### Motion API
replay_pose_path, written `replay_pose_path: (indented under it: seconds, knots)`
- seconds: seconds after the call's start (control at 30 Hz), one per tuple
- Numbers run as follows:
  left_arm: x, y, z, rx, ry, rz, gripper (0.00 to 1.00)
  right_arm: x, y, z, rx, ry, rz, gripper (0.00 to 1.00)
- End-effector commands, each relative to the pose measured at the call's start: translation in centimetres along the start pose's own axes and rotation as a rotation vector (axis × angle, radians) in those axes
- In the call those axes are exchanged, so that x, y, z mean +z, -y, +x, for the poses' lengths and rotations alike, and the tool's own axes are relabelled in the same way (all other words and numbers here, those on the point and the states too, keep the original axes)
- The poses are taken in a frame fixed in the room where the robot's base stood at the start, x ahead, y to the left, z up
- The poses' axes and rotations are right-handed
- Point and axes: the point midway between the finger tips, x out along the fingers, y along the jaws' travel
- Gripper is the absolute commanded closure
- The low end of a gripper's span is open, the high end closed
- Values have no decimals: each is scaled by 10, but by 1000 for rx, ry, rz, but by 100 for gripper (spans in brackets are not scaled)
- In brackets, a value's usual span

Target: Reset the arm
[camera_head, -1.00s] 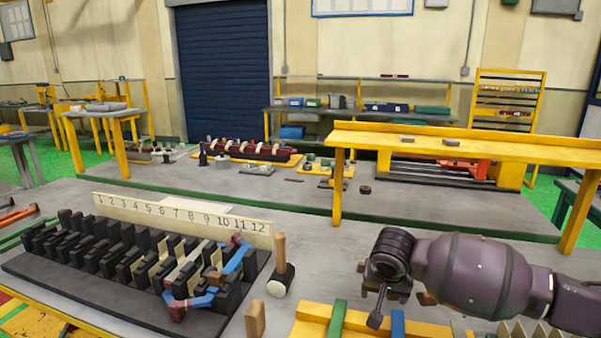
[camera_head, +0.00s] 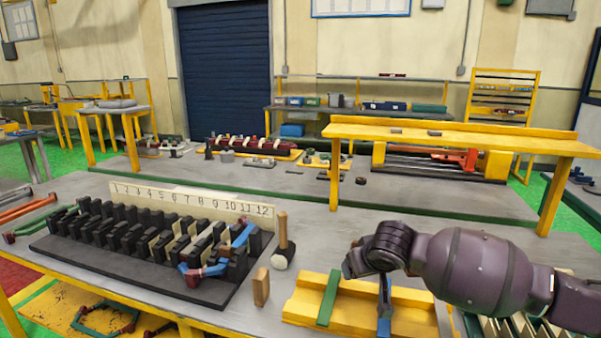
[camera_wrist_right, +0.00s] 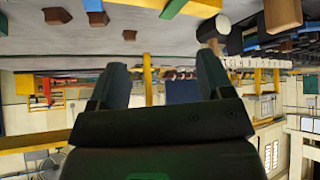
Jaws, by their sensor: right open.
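My right arm enters the head view from the right. Its dark wrist and gripper (camera_head: 372,258) hang in the air above the yellow tray. In the right wrist view the two dark fingers of my right gripper (camera_wrist_right: 160,82) stand well apart with nothing between them. My left arm and gripper are not in view. The black slotted stator block (camera_head: 120,255) lies on the grey table at the left, with a strip numbered 1 to 12 (camera_head: 190,200) behind it. A red and blue coil piece (camera_head: 205,272) sits at its right end.
A hammer (camera_head: 284,245) stands beside the block, with a wooden piece (camera_head: 261,287) in front. The yellow tray (camera_head: 312,292) holds a green bar (camera_head: 328,298) and a blue bar (camera_head: 384,318). A yellow raised shelf (camera_head: 450,138) stands behind.

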Motion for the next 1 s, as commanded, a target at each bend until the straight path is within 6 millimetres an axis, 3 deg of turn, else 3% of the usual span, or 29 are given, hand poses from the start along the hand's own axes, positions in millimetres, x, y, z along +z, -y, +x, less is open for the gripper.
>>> replay_pose_path:
  seconds: [0.1, 0.2, 0.43, 0.67, 1.0]
  knots:
    - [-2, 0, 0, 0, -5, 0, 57, -25, 22, -11, -71, -135, -125, 27]
    - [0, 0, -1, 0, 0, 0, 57, -34, 39, -18, -127, -244, -219, 27]
    - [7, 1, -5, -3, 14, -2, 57, -33, 69, -27, -213, -480, -368, 27]
    - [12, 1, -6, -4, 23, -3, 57, -2, 74, -30, -223, -679, -413, 27]
    - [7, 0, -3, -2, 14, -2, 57, 76, 40, -23, -106, -803, -340, 27]
